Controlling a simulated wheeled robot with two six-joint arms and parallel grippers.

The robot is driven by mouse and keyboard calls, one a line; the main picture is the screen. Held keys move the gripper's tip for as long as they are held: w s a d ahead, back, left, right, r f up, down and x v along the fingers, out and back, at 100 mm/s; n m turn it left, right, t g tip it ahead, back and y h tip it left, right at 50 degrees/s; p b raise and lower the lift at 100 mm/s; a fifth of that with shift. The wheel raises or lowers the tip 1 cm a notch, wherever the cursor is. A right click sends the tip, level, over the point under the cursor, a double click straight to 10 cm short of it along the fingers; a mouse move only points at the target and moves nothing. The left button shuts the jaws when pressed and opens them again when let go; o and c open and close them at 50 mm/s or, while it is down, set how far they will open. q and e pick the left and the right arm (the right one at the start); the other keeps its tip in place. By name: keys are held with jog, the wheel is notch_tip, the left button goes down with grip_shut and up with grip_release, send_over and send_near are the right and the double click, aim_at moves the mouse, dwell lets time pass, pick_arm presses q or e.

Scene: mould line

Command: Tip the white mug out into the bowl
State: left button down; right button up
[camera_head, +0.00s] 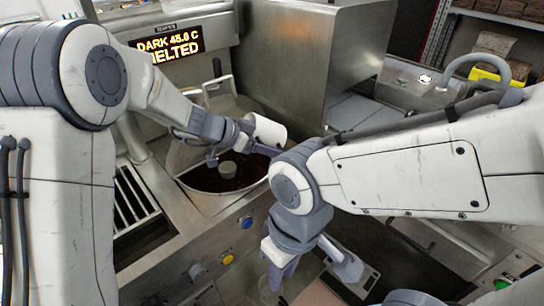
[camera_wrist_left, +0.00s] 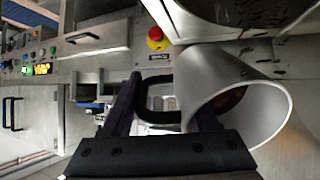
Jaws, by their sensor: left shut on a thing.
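The white mug (camera_head: 268,130) is held tilted on its side above the far right rim of the bowl (camera_head: 205,203). The bowl holds dark brown melted chocolate, with a small grey round piece in its middle. My left gripper (camera_head: 247,135) is shut on the mug. In the left wrist view the mug (camera_wrist_left: 212,78) lies sideways between the fingers (camera_wrist_left: 165,112), its mouth facing the lower right and some dark brown visible inside. A dark handle shows at its left. My right gripper (camera_head: 281,262) hangs low in front of the bowl; its jaw gap is unclear.
A lit display (camera_head: 168,45) reads "DARK 45.0 C MELTED". A large steel housing (camera_head: 310,60) stands behind the mug. A slotted grate (camera_head: 135,205) lies left of the bowl. Blue and yellow buttons (camera_head: 246,221) are on the front panel. A red emergency button (camera_wrist_left: 157,38) shows in the left wrist view.

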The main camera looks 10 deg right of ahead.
aim_at(268, 134)
pick_arm(q)
jog(key=shift+a+r+t+h+b, duration=0.2)
jog(key=shift+r+h+b, duration=0.45)
jog(key=shift+b, duration=2.3)
jog(key=shift+d+r+t+h+b, duration=0.2)
jog(key=shift+h+b, duration=0.75)
jog(key=shift+b, duration=1.95)
jog(key=r+h+b, duration=0.1)
jog(key=b, duration=0.5)
jog(key=a+r+t+h+b, duration=0.1)
jog(key=h+b, duration=0.1)
jog(key=b, duration=0.3)
jog(key=shift+s+b, duration=0.1)
jog(key=shift+b, duration=0.25)
jog(key=shift+a+r+h+b, duration=0.15)
jog(key=shift+h+b, duration=0.15)
jog(key=shift+b, duration=0.55)
jog(key=shift+r, duration=0.2)
jog(key=shift+b, duration=0.3)
jog(key=shift+r, duration=0.15)
